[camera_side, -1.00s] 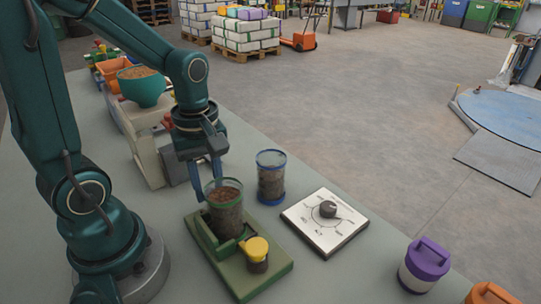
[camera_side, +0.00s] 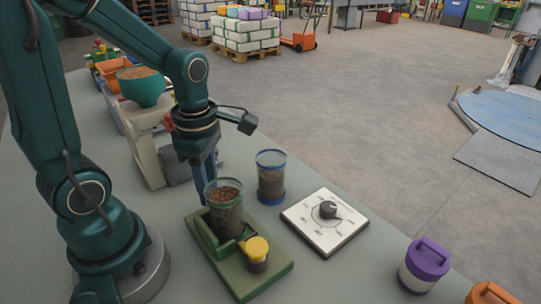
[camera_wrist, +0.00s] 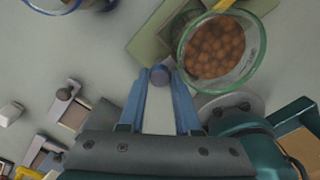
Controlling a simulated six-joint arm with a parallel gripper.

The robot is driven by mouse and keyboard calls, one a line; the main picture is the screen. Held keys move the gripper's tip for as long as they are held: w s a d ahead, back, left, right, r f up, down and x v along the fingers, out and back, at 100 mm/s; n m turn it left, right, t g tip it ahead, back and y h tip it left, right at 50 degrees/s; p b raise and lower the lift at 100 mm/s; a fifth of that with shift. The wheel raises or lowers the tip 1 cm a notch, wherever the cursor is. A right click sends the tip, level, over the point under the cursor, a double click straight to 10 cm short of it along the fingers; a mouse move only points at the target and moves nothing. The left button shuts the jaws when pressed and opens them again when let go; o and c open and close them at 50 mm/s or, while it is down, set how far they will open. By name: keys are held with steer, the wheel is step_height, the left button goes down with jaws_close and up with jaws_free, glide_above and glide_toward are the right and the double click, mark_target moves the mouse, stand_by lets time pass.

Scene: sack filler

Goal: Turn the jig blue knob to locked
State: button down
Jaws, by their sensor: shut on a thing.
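The green jig (camera_side: 247,284) lies on the bench with a glass jar of brown pellets (camera_side: 226,215) standing in it; the jar also shows in the wrist view (camera_wrist: 213,47). A yellow-capped part (camera_side: 257,250) sits at the jig's front. The blue knob (camera_wrist: 160,73) is at the jig's edge beside the jar in the wrist view; in the side view it is hidden by my fingers and the jar. My gripper (camera_wrist: 162,82) points down with its blue fingers on either side of the knob, shut on it. The knob's lock marks cannot be read.
A second jar with a blue base (camera_side: 270,178) stands right of the jig. A white dial plate with a black knob (camera_side: 325,222) lies further right. A purple-lidded pot (camera_side: 424,265) is near the bench's right edge. A teal hopper (camera_side: 142,86) stands behind.

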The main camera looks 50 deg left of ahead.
steer(key=shift+n, duration=0.7)
steer(key=c, duration=0.6)
jaws_free()
steer(key=shift+r, duration=0.1)
steer(key=shift+r, duration=2.5)
